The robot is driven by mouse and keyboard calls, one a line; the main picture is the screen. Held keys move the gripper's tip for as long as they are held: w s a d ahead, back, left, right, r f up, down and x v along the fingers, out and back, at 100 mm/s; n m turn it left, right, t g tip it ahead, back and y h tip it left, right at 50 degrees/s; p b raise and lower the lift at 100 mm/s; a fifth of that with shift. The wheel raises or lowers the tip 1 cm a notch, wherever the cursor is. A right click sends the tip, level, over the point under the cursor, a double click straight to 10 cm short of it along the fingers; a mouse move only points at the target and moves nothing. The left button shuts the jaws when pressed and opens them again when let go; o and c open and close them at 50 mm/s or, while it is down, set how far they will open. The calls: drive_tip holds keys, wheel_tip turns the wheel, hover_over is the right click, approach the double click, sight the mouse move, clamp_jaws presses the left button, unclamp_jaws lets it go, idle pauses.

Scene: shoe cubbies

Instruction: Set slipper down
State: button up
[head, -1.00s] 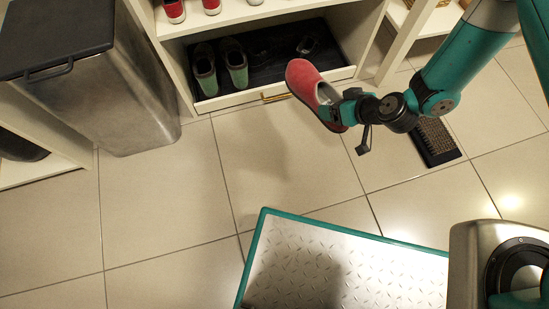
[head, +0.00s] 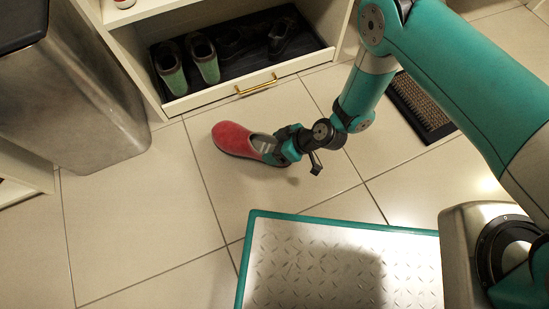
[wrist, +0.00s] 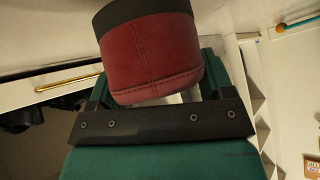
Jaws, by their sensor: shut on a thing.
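A red slipper (head: 236,139) with a grey inside is low over the tiled floor in the head view, its toe pointing left. My gripper (head: 279,147) is shut on its heel end at the right. In the wrist view the red heel with its stitched seam (wrist: 150,55) and dark sole edge fills the space just beyond my gripper (wrist: 165,100). I cannot tell whether the sole touches the floor.
An open drawer (head: 215,92) with a brass handle holds green shoes (head: 188,66) and dark shoes on a dark liner. A metal bin (head: 75,95) stands at left and a brown mat (head: 425,105) at right. Floor left of the slipper is clear.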

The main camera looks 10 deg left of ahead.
wheel_tip(320, 180, down, 6)
drive_tip(key=b, duration=0.3)
drive_tip(key=shift+r, duration=0.2)
drive_tip(key=shift+c, duration=0.3)
drive_tip(key=shift+r, duration=0.1)
drive_tip(key=o, duration=1.1)
drive_tip(key=p+v, duration=0.8)
drive_tip(key=v, duration=0.4)
